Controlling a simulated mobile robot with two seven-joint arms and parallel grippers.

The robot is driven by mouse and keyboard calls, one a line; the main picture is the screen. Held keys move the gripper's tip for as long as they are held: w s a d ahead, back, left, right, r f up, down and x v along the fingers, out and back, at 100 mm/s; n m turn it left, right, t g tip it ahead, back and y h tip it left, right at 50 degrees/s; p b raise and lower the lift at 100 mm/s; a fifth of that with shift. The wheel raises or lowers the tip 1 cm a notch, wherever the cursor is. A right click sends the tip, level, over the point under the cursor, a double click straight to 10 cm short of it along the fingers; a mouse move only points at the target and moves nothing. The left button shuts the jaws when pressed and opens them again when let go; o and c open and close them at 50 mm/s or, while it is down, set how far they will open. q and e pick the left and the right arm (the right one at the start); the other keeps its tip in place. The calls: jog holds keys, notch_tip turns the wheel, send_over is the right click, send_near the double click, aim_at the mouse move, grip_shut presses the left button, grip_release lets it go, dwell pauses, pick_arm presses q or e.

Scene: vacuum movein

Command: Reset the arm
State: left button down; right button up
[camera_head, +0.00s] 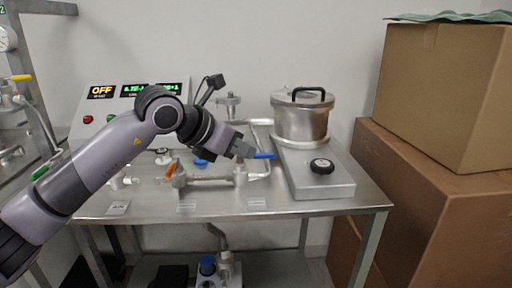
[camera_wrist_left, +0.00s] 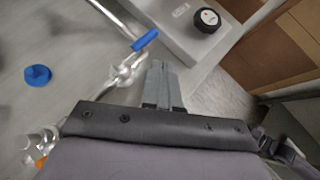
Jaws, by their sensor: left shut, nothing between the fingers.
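My left arm comes in from the left in the head view and reaches over a metal table. My left gripper (camera_head: 246,150) is above the tabletop, close to a blue valve handle (camera_head: 264,156). In the left wrist view the gripper's fingers (camera_wrist_left: 161,68) are together with nothing between them. The blue handle (camera_wrist_left: 145,40) shows just beyond the fingertips, and I cannot tell whether they touch. My right gripper is in neither view.
The metal table (camera_head: 225,206) carries pipes, an orange handle (camera_head: 170,171), a panel reading OFF (camera_head: 103,91), and a lidded steel pot (camera_head: 301,118) beside a black knob (camera_head: 321,165). Cardboard boxes (camera_head: 440,95) are stacked at the right. A shelf rack stands at the far left.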

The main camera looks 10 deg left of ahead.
pick_arm(q)
jog(key=s+d+f+n+g+h+p, duration=0.1)
jog(key=s+d+f+n+h+p, duration=0.25)
jog(key=s+d+n+h, duration=0.6)
jog(key=s+a+f+n+t+y+p, duration=0.2)
jog(key=a+f+n+t+y, duration=0.4)
jog(key=n, duration=0.6)
jog(key=s+a+f+n+t+y+p, duration=0.2)
jog(key=a+f+n+t+y+p, duration=0.15)
jog(key=a+f+n, duration=0.6)
jog(key=s+a+f+n+g+y, duration=0.2)
jog(key=s+f+n, duration=0.3)
jog(key=s, duration=0.3)
jog(key=s+a+f+n+g+y+p, duration=0.1)
jog(key=s+a+f+n+g+y, duration=0.2)
jog(key=s+f, duration=0.4)
jog(key=s+n+g, duration=0.1)
jog(key=n, duration=0.1)
jog(key=shift+f+n, duration=0.15)
jog(key=shift+n, duration=0.25)
